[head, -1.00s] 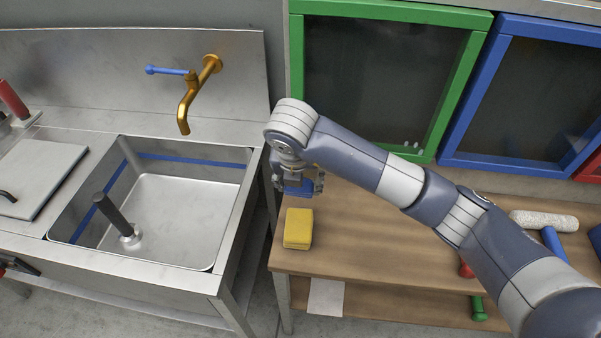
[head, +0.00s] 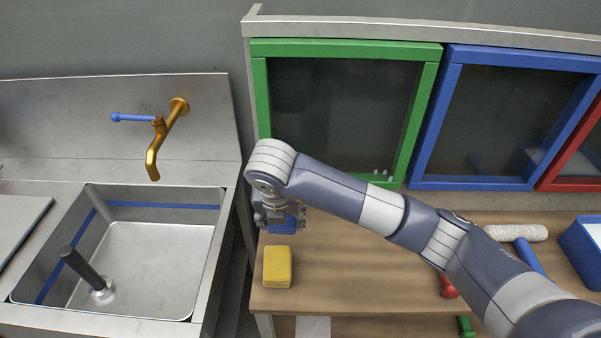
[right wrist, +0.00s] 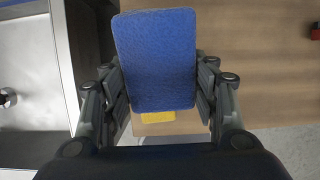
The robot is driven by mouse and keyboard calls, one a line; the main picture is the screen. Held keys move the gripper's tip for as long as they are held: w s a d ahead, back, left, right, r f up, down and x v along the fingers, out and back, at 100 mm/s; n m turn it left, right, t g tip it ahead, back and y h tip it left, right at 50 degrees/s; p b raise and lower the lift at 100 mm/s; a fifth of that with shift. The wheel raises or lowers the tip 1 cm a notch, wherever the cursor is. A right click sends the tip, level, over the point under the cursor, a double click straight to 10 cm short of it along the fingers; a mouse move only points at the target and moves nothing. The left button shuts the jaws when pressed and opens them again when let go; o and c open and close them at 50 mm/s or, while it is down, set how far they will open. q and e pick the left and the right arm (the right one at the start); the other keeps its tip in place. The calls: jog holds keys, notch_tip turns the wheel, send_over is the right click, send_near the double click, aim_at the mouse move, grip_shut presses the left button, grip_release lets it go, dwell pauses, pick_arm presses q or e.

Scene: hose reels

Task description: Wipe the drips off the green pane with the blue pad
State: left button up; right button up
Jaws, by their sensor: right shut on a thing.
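The green pane (head: 335,105) is a dark panel in a green frame, standing behind the bench. Several small pale drips (head: 382,173) show near its lower right corner. My right gripper (head: 280,222) is above the bench's left end, in front of and below the pane. It is shut on the blue pad (right wrist: 157,60), which is held between both fingers in the right wrist view and apart from the pane. The pad also shows under the gripper in the head view (head: 284,226). My left gripper is not in view.
A yellow sponge (head: 277,266) lies on the wooden bench (head: 360,270) just below the gripper. A roller (head: 516,232) and a blue bin (head: 583,246) are at the right. A blue-framed pane (head: 505,118) adjoins the green one. A steel sink (head: 150,255) with a brass tap (head: 160,140) is left.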

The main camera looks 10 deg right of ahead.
jog(key=s+d+r+g+p, duration=0.1)
jog(key=s+d+p, duration=0.15)
jog(key=d, duration=1.05)
jog(key=s+d+r+p, duration=0.1)
jog(key=s+d, duration=0.2)
jog(key=d, duration=0.9)
jog(key=shift+w+d+f, duration=0.1)
jog(key=shift+w+d, duration=0.15)
jog(key=shift+w, duration=0.55)
jog(key=shift+w+d+f, duration=0.1)
jog(key=shift+w+d, duration=0.2)
jog(key=shift+w, duration=0.5)
jog(key=shift+w+d+f, duration=0.1)
jog(key=shift+w+d, duration=0.15)
jog(key=shift+w, duration=0.55)
jog(key=shift+w+d, duration=0.15)
jog(key=shift+w, duration=0.4)
jog(key=shift+b, duration=0.35)
jog(key=a, duration=0.2)
jog(key=w+a, duration=0.1)
jog(key=a, duration=0.1)
jog(key=shift+a, duration=0.4)
